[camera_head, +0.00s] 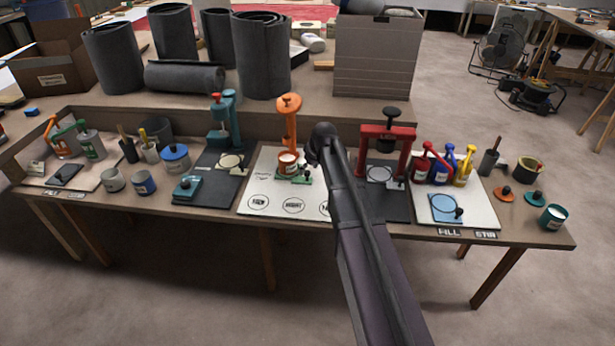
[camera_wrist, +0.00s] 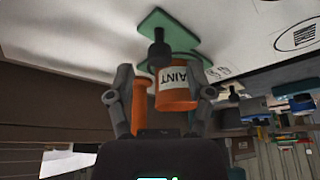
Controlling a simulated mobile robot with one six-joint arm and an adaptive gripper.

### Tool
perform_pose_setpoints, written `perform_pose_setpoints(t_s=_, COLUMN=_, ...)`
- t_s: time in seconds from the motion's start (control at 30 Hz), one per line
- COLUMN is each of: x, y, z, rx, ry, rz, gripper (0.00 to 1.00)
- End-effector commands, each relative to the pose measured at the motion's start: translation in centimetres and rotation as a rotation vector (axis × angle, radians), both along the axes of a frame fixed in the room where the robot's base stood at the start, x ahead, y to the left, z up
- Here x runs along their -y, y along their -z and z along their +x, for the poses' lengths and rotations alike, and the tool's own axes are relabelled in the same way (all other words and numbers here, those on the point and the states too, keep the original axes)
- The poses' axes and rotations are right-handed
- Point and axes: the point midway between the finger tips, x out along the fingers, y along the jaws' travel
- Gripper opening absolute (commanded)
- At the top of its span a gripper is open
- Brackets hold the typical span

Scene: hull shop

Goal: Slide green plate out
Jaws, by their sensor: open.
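The green plate (camera_head: 301,179) sits on the white board at the foot of the orange press (camera_head: 290,108). An orange paint can (camera_head: 287,161) stands on or just over its left part; I cannot tell which. In the wrist view, which is upside down, the green plate (camera_wrist: 165,30) has a black knob (camera_wrist: 159,47) standing up near the can (camera_wrist: 175,86). My gripper (camera_wrist: 161,82) is open, its two fingers apart with the can and orange column showing between them. It appears empty. In the head view my dark arm hides the gripper's fingertips and the plate's right side.
A red press (camera_head: 385,145) stands close right of my arm, a teal press (camera_head: 222,125) to the left. The white board (camera_head: 262,184) has printed circles and is clear in front of the plate. A blue plate (camera_head: 444,208) lies on the right board.

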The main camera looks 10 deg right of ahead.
Motion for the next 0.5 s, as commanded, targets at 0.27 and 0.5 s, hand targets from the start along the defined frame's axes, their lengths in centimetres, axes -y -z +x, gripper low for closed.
perform_pose_setpoints(t_s=0.27, x=-0.3, y=1.8, z=0.6, rx=0.0, ry=-0.001, rz=0.0, gripper=0.68)
perform_pose_setpoints(t_s=0.5, x=-0.4, y=2.0, z=0.7, rx=0.0, ry=-0.001, rz=0.0, gripper=0.68)
